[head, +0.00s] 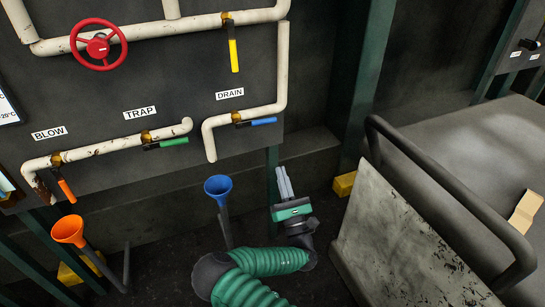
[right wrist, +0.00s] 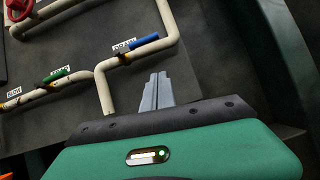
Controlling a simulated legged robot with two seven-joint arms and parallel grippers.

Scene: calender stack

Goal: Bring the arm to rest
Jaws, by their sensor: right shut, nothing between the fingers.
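My right gripper (head: 284,183) is in the lower middle of the head view, on the green ribbed arm. Its two grey fingers are together, point up the picture and hold nothing. In the right wrist view the same shut fingers (right wrist: 156,90) point towards the wall panel, below the blue drain handle (right wrist: 145,41). In the head view the fingers are apart from the drain pipe (head: 283,90) and from the blue drain handle (head: 263,122). My left gripper is not in view.
A blue funnel (head: 218,186) stands close left of my right gripper, and an orange funnel (head: 69,231) further left. A cart with a dark rail (head: 440,185) and scuffed side panel (head: 395,250) stands at right. The wall carries a red wheel (head: 98,45) and yellow handle (head: 233,55).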

